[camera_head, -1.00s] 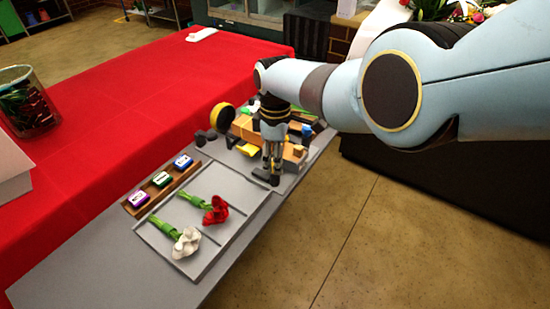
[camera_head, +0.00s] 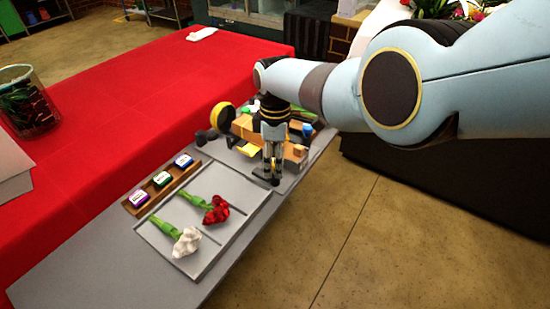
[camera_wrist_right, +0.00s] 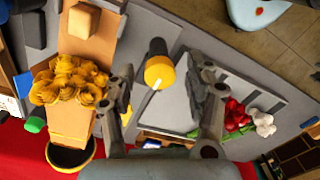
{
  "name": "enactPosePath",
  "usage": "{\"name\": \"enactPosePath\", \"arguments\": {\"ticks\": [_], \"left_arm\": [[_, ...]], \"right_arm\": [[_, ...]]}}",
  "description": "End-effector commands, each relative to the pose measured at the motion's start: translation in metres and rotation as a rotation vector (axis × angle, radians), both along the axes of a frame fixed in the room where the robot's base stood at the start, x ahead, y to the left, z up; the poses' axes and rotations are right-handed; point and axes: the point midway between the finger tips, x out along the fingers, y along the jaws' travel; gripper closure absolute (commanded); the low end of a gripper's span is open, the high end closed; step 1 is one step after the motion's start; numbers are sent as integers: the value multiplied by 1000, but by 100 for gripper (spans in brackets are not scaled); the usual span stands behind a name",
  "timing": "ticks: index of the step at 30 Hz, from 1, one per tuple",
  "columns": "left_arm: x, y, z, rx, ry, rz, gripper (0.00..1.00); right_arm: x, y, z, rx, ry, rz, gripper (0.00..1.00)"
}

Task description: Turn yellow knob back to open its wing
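The yellow knob (camera_wrist_right: 159,72), a short yellow cylinder with a dark end and a white mark, shows in the right wrist view between my right fingers. My right gripper (camera_wrist_right: 160,82) is open, one finger on each side, with visible gaps to the knob. In the head view my right gripper (camera_head: 270,176) points down at the station's near right edge; it hides the knob there. A tan holder (camera_wrist_right: 72,122) carries a bunch of yellow flowers (camera_wrist_right: 70,82) left of the gripper in the wrist view. I cannot tell which part is the yellow knob's wing. My left gripper is not in view.
A grey tray (camera_head: 225,246) holds a red flower (camera_head: 216,210) and a white flower (camera_head: 187,242). A wooden rack (camera_head: 143,208) with coloured blocks stands beside it. A black-and-yellow round part (camera_head: 222,116) stands behind the holder. The red table (camera_head: 120,110) is mostly clear.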

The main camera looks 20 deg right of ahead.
Motion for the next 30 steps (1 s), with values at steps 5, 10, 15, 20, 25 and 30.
{"name": "enactPosePath", "arguments": {"ticks": [5, 10, 15, 20, 25, 30], "left_arm": [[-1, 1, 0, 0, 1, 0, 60], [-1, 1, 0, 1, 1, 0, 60], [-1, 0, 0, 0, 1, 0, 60], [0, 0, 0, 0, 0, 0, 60], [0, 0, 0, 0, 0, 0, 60], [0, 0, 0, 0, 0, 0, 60]], "right_arm": [[0, 0, 1, 0, -1, -1, 47], [2, 0, 7, 0, -2, -1, 47], [2, 0, 26, 0, -4, -1, 47], [4, -1, 58, 1, -6, -1, 47], [4, -1, 94, 0, -4, -1, 47], [5, -1, 114, -1, -2, 0, 47]]}}
